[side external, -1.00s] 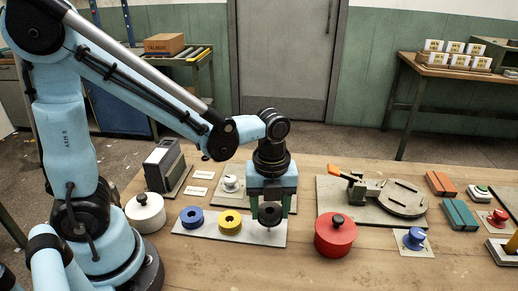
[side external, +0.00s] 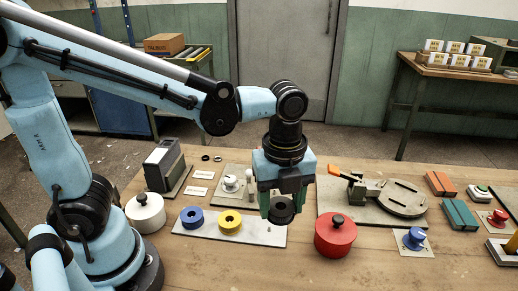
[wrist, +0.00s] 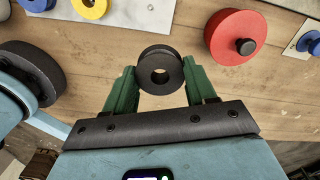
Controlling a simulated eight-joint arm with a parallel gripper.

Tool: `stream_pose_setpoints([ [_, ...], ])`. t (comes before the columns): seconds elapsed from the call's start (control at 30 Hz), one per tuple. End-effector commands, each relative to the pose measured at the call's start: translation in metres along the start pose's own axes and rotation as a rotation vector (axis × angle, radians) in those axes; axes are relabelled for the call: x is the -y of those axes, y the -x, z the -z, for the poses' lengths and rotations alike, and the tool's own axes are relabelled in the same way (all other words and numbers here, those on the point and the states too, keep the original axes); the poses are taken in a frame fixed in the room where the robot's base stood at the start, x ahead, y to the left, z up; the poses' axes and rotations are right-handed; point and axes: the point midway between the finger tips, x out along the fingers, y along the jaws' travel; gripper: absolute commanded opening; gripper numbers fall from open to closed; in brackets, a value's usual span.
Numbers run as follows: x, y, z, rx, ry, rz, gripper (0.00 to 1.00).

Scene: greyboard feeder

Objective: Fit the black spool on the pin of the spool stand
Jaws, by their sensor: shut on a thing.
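My gripper (side external: 281,206) is shut on the black spool (side external: 283,216), holding it above the bench to the right of the pale spool plate (side external: 205,233). In the wrist view the black spool (wrist: 145,56) sits between my green fingers (wrist: 160,88), with its centre hole facing the camera.
A blue spool (side external: 191,217) and a yellow spool (side external: 230,221) lie on the pale plate. A red lidded pot (side external: 336,236) stands close to the right. A grey plate with an orange-handled clamp (side external: 345,175) lies behind it. A white pot (side external: 146,213) is at left.

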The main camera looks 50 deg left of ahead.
Motion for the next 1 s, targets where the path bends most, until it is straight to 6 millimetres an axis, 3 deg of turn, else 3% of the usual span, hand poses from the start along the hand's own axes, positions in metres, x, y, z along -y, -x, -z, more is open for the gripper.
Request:
stream_pose_setpoints([
  [0.03,0.011,-0.003,-0.022,0.0,0.056,0.0,0.27],
  [0.2,0.031,-0.016,-0.088,0.001,0.2,0.0,0.27],
  [0.4,0.035,-0.03,-0.144,0.002,0.313,-0.001,0.27],
  [0.6,0.035,-0.037,-0.165,0.002,0.351,-0.001,0.27],
  [1.0,0.035,-0.062,-0.165,0.002,0.352,-0.001,0.27],
])
